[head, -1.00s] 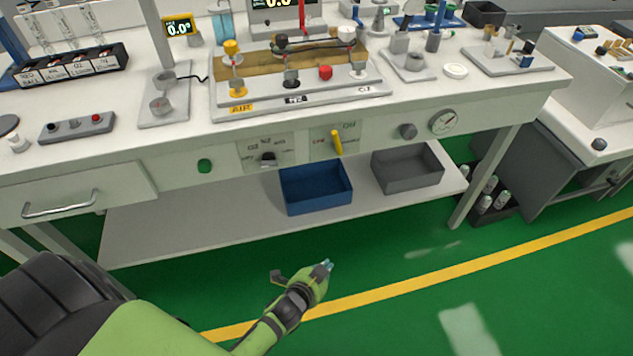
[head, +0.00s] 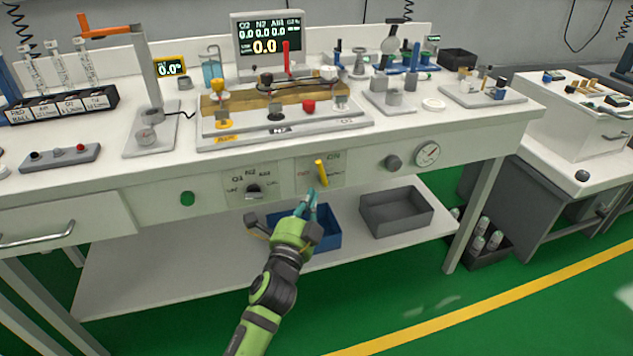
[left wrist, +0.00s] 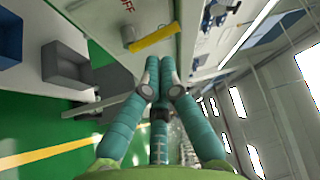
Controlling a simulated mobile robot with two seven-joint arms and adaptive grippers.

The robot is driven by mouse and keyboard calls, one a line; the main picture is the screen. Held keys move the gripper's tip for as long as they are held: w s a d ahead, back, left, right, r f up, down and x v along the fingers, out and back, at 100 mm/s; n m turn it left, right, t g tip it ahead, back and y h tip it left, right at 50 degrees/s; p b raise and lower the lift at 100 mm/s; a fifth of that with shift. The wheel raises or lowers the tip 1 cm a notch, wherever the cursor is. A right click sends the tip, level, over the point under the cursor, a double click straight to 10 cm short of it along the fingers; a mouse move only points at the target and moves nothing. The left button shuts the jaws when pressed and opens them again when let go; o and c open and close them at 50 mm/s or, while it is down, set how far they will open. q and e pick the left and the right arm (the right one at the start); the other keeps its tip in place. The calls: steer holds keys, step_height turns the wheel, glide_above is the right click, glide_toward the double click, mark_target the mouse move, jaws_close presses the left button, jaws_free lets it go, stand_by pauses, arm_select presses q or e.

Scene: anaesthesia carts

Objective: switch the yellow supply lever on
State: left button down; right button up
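The yellow supply lever (head: 321,173) is on a panel on the front of the workbench. It stands steep, its top leaning slightly left, between a red label on its left and a green label at its upper right. In the left wrist view the lever (left wrist: 155,38) lies just beyond the fingers, beside red "OFF" lettering. My left gripper (head: 309,198) is just below the lever and slightly left, apparently not touching it. Its teal fingers (left wrist: 165,70) are drawn together with nothing seen between them. My right gripper is not in view.
A black selector knob (head: 254,190) is left of the lever; a grey knob (head: 393,162) and round gauge (head: 428,154) are right. Below, a blue bin (head: 328,240) and grey bin (head: 396,213) stand on the shelf (head: 150,262). Open floor lies in front.

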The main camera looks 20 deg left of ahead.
mark_target(322, 170)
arm_select(q)
steer(key=w, duration=0.5)
steer(key=shift+w+r, duration=0.35)
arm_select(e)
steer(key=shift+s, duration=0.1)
arm_select(q)
steer(key=shift+r, duration=0.15)
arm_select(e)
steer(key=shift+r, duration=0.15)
arm_select(q)
steer(key=shift+d+r+m+p, duration=0.1)
steer(key=shift+r+m+p, duration=0.25)
steer(key=shift+p, duration=0.7)
steer(key=shift+w+m+g+p, duration=0.1)
steer(key=shift+m+g+p, duration=0.2)
steer(key=shift+p, duration=0.2)
steer(key=m+p, duration=0.1)
steer(key=p, duration=0.1)
steer(key=g+p, duration=0.1)
steer(key=p, duration=0.1)
steer(key=shift+w+d+m, duration=0.2)
steer(key=shift+d+m, duration=0.15)
steer(key=shift+f, duration=0.1)
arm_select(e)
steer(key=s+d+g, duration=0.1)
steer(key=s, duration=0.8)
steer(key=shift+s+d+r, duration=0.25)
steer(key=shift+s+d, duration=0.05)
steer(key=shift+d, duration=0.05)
